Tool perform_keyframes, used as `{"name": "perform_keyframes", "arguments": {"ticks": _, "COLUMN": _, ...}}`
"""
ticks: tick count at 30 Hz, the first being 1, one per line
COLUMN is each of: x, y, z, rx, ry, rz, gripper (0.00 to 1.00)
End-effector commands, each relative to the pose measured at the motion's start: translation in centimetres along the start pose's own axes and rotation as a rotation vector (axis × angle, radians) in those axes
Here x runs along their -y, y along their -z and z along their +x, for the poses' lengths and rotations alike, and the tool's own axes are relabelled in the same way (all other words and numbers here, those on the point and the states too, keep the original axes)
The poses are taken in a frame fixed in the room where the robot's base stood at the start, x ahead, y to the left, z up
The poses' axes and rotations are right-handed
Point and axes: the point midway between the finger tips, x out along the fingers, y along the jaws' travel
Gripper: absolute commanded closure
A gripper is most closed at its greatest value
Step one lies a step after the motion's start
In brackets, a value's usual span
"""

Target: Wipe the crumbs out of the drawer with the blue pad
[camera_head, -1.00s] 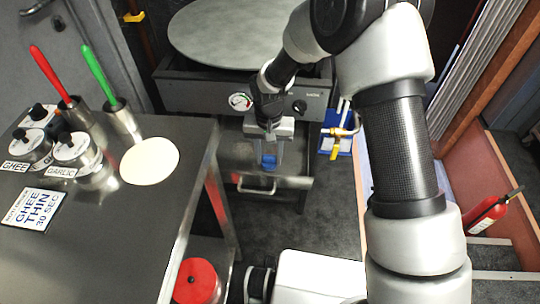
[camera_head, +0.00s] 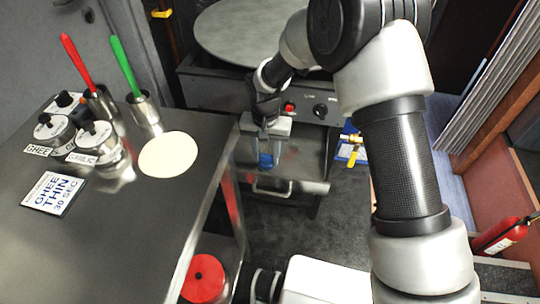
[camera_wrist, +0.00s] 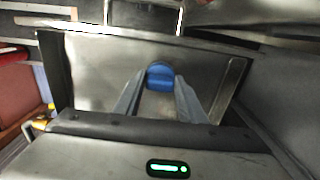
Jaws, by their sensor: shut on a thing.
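The drawer (camera_head: 312,164) is pulled out below the front panel of the round-topped griddle, its handle toward me. My gripper (camera_head: 266,158) reaches down into the drawer, toward its left side, and is shut on the blue pad (camera_head: 265,161). In the wrist view the blue pad (camera_wrist: 160,76) sits between the two fingertips (camera_wrist: 160,84) above the grey drawer floor (camera_wrist: 107,68). I cannot tell whether the pad touches the floor. No crumbs can be made out in either view.
A steel counter (camera_head: 110,235) stands left of the drawer, holding a white dough disc (camera_head: 168,154), lidded pots and red- and green-handled tools in cups. A red-lidded container (camera_head: 205,278) is below it. A fire extinguisher (camera_head: 498,236) stands at the right. Dark floor lies before the drawer.

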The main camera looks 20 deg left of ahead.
Motion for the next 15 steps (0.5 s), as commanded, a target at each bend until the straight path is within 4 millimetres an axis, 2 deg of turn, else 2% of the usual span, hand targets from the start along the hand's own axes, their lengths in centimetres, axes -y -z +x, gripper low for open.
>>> {"name": "perform_keyframes", "arguments": {"ticks": 7, "x": -0.1, "y": 0.1, "z": -0.6, "rx": -0.001, "ry": 0.0, "rz": 0.0, "gripper": 0.81}}
{"name": "perform_keyframes", "arguments": {"ticks": 15, "x": -0.1, "y": 0.1, "z": -3.3, "rx": -0.003, "ry": 0.0, "rz": -0.001, "gripper": 0.81}}
